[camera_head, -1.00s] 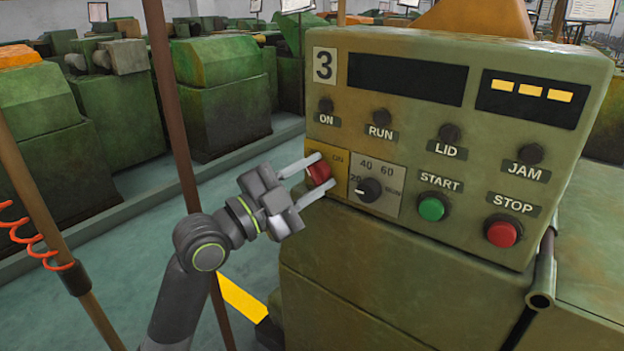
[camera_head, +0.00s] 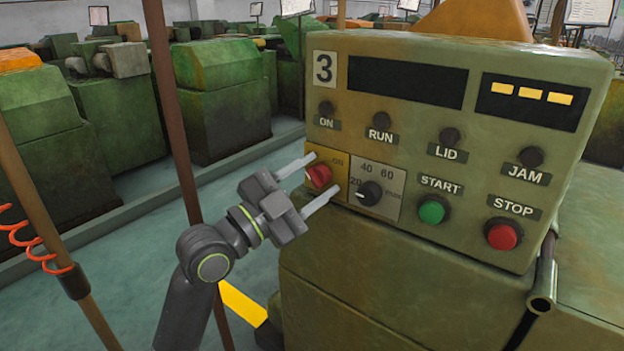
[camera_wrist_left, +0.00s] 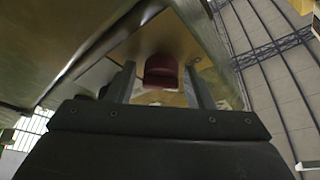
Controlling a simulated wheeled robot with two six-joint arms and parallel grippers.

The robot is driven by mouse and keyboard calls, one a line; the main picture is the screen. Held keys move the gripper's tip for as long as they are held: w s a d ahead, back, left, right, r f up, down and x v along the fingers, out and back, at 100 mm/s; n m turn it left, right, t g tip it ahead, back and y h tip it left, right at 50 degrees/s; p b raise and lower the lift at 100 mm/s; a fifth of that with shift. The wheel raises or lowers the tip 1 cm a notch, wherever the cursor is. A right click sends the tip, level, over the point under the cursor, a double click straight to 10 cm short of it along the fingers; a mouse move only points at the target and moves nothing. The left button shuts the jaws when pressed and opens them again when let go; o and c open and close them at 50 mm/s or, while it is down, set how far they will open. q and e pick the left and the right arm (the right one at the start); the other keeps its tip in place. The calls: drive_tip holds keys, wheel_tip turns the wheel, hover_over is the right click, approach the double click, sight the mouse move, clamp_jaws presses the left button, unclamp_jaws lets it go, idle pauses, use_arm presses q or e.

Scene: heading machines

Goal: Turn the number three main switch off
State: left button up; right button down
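The red main switch knob (camera_head: 318,176) sits on a yellow plate (camera_head: 340,160) at the left of the panel marked 3 (camera_head: 323,66). The knob now looks turned to a slant rather than upright. My left gripper (camera_head: 315,179) is open, one finger above left of the knob and the other below right, with a gap to each. In the left wrist view the red knob (camera_wrist_left: 161,72) shows between the two spread fingers (camera_wrist_left: 160,85), apart from both. The plate's "ON" mark shows; other lettering is hidden or too small to read. My right gripper is not in view.
Right of the switch are a black rotary dial (camera_head: 369,193), a green START button (camera_head: 432,210) and a red STOP button (camera_head: 502,234). The ON lamp (camera_head: 326,108) is dark. A brown post (camera_head: 172,120) stands left of the machine.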

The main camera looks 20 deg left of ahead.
use_arm(q)
drive_tip(key=shift+o, duration=0.5)
drive_tip(key=shift+s, duration=0.1)
drive_tip(key=p+v, duration=0.3)
drive_tip(key=v, duration=1.4)
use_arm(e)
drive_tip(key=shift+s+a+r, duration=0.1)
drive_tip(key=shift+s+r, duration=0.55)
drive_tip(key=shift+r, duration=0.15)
use_arm(q)
drive_tip(key=shift+a, duration=0.1)
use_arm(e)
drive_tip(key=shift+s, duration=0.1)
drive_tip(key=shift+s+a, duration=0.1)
